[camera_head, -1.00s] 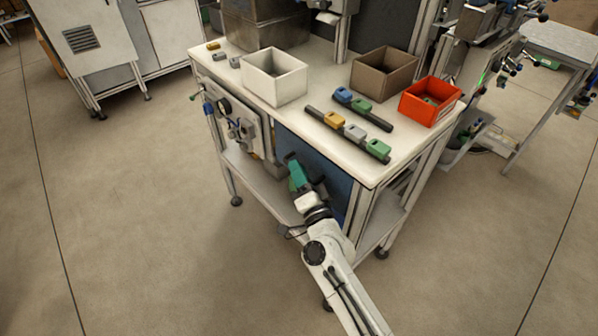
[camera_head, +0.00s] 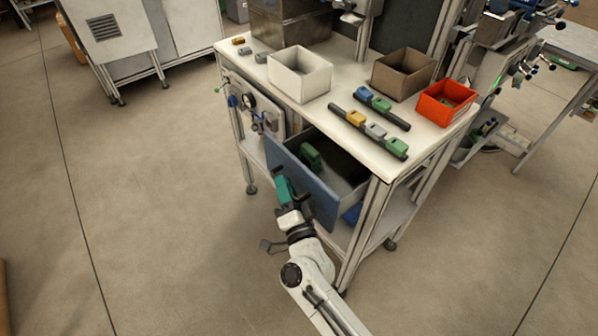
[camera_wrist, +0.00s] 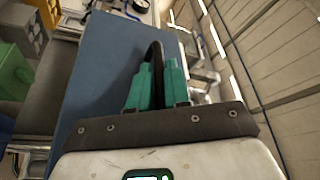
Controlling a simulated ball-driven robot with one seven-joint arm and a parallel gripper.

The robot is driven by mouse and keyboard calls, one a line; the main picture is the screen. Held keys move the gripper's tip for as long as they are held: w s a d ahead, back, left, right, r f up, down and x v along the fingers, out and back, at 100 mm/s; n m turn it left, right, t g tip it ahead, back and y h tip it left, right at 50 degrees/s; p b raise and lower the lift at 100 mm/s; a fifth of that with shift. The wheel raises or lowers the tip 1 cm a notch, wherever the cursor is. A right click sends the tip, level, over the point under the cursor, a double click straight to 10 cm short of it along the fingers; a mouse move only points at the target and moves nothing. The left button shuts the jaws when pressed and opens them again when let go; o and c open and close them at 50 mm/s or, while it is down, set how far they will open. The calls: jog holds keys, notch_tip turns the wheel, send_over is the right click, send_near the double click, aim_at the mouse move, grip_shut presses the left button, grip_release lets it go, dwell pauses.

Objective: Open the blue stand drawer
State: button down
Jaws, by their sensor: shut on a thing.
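The blue drawer (camera_head: 318,203) of the white stand is pulled out well past the stand's front in the head view. Its inside shows, with a green block (camera_head: 311,156) near the left end. My gripper (camera_head: 283,187) is at the front face of the drawer, its green fingers shut on the dark handle. In the wrist view the fingers (camera_wrist: 157,84) close around the dark curved handle (camera_wrist: 155,55), and the blue drawer front (camera_wrist: 105,62) lies beside them. The handle is partly hidden by the fingers.
On the stand's top (camera_head: 320,110) are a white bin (camera_head: 300,80), a brown bin (camera_head: 402,80), a red bin (camera_head: 446,108) and two dark rails with coloured blocks. A gauge panel (camera_head: 252,105) is left of the drawer. The floor in front is clear.

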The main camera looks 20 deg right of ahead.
jog(key=s+a+p, duration=0.1)
jog(key=s+a, duration=0.1)
jog(key=a, duration=0.6)
jog(key=s+a+p, duration=0.1)
jog(key=s+a, duration=0.2)
jog(key=a, duration=0.5)
jog(key=shift+s+f+p, duration=0.15)
jog(key=shift+p, duration=0.15)
jog(key=c, duration=1.4)
grip_release()
jog(key=shift+c, duration=0.2)
jog(key=b+v, duration=0.1)
jog(key=v, duration=0.9)
jog(key=shift+s, duration=0.35)
jog(key=shift+d, duration=0.1)
